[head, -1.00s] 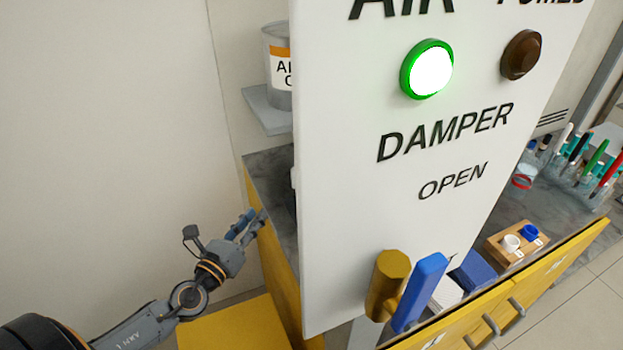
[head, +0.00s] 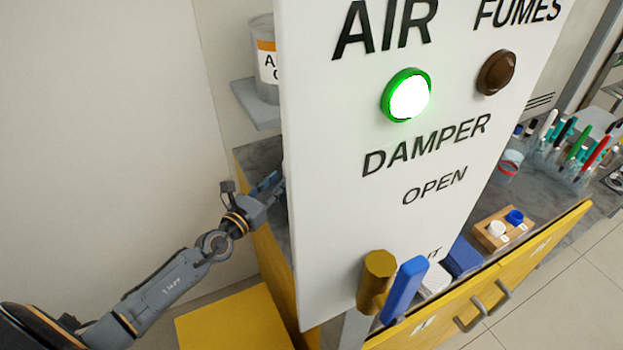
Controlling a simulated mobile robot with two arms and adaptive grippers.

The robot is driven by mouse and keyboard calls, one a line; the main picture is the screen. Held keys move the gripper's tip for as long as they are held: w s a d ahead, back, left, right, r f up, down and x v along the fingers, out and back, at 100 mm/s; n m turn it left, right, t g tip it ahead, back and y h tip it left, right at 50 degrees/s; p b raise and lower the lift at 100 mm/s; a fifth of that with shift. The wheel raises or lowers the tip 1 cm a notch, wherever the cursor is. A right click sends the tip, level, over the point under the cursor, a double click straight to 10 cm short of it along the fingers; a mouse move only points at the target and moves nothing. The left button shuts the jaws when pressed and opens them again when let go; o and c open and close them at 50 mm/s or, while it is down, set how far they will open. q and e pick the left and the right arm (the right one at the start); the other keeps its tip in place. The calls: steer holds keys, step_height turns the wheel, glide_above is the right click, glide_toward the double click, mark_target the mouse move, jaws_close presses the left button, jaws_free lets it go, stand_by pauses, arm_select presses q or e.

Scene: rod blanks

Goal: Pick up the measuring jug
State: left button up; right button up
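I cannot make out a measuring jug in the head view; the large white panel (head: 330,230) hides much of the counter behind it. My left gripper (head: 276,182) reaches in over the left end of the grey counter (head: 262,156). Its fingertips are at the panel's left edge and partly lost against it, so I cannot tell whether they are apart or hold anything. My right gripper is not in view.
The panel carries a lit green lamp (head: 407,95), a dark brown lamp (head: 496,72) and a blue lever (head: 404,290). A grey can (head: 263,85) stands on a wall shelf (head: 256,108). A wooden block with bottles (head: 489,240) and several pens are at right.

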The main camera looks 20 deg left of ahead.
arm_select(q)
steer(key=w, duration=0.3)
steer(key=w+d, duration=0.1)
steer(key=shift+w+r, duration=0.15)
steer(key=shift+r, duration=0.15)
steer(key=c, duration=0.5)
jaws_close()
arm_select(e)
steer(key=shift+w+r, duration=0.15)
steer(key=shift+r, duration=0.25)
arm_select(q)
steer(key=shift+r, duration=0.15)
